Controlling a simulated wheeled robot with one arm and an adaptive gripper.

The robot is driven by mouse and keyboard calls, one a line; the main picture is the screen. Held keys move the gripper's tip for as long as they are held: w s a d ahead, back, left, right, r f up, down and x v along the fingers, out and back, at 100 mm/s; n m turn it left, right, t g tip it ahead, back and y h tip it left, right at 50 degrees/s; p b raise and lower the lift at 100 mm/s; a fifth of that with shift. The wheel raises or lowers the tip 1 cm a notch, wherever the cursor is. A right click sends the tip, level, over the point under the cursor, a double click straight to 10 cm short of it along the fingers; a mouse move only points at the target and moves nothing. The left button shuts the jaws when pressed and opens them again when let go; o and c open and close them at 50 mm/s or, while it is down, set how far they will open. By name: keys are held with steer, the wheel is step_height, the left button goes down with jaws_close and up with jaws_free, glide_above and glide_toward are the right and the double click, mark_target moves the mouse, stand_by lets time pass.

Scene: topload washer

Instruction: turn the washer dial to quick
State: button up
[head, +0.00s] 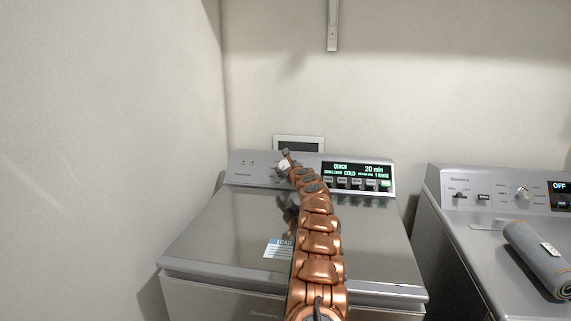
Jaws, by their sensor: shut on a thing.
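The topload washer (215,235) stands in front of me with its lid down. Its display (358,170) reads QUICK, 20 min, COLD. My copper arm reaches over the lid to the control panel. My gripper (285,163) is at the washer dial (283,168) on the panel, left of the display, and is shut on it. The dial is small and pale in this view and partly hidden by my gripper, so its pointer cannot be made out.
A second machine (458,230) stands at the right, with its own knob (523,193) and a display reading OFF. A rolled grey towel (541,260) lies on it. A wall is close at the left. A shelf bracket (333,25) hangs above.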

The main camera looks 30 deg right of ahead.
steer(key=shift+n+y, duration=0.3)
steer(key=shift+n, duration=0.1)
steer(key=o, duration=1.2)
steer(key=shift+s+r, duration=0.1)
